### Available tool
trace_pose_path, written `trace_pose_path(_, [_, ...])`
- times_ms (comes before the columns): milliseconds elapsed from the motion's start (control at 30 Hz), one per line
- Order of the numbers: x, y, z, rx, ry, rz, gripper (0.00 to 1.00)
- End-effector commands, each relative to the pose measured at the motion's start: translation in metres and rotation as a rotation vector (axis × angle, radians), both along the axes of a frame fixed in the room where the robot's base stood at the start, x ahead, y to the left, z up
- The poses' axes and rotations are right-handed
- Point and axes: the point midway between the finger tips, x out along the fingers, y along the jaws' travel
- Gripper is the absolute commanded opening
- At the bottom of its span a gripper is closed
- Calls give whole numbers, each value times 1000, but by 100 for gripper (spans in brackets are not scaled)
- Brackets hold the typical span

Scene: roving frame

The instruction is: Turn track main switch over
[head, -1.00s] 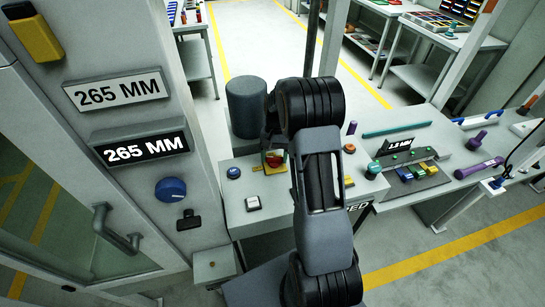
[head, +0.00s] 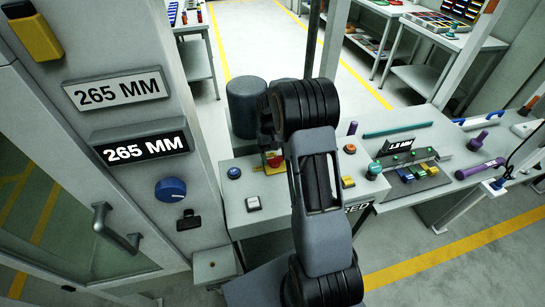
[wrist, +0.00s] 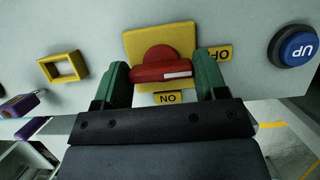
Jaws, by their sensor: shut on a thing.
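The main switch is a red rotary knob (wrist: 163,64) with a white mark on its grip bar, set on a yellow plate (wrist: 180,35). In the wrist view the bar lies nearly level, its white mark at the right end. An "ON" label (wrist: 168,97) sits below the knob and an "OFF" label (wrist: 219,53) to its right. My gripper (wrist: 163,78) has its green fingers at the two ends of the bar, shut on it. In the head view the red knob (head: 273,161) shows beside my arm, which hides the gripper in part.
A blue "UP" button (wrist: 294,46) and an empty yellow frame (wrist: 62,67) flank the switch. In the head view, a grey cylinder (head: 246,107) stands behind the panel. A cabinet with a blue knob (head: 170,190) and door handle (head: 115,228) stands at left.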

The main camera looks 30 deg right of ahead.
Motion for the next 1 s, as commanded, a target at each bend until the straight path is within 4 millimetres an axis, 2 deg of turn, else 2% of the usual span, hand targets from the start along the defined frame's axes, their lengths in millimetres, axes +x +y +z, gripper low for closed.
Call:
trace_pose_path(200, [4,0,3,-2,-15,1,42])
trace_pose_path(233, [4,0,3,-2,-15,1,69])
trace_pose_path(467, [2,-1,1,-1,-7,-2,91])
trace_pose_path(767, [2,-2,3,0,-4,-4,92])
trace_pose_path(867, [6,-2,11,0,-6,-4,92])
trace_pose_path(1000, [15,-5,33,-1,-8,-4,92])
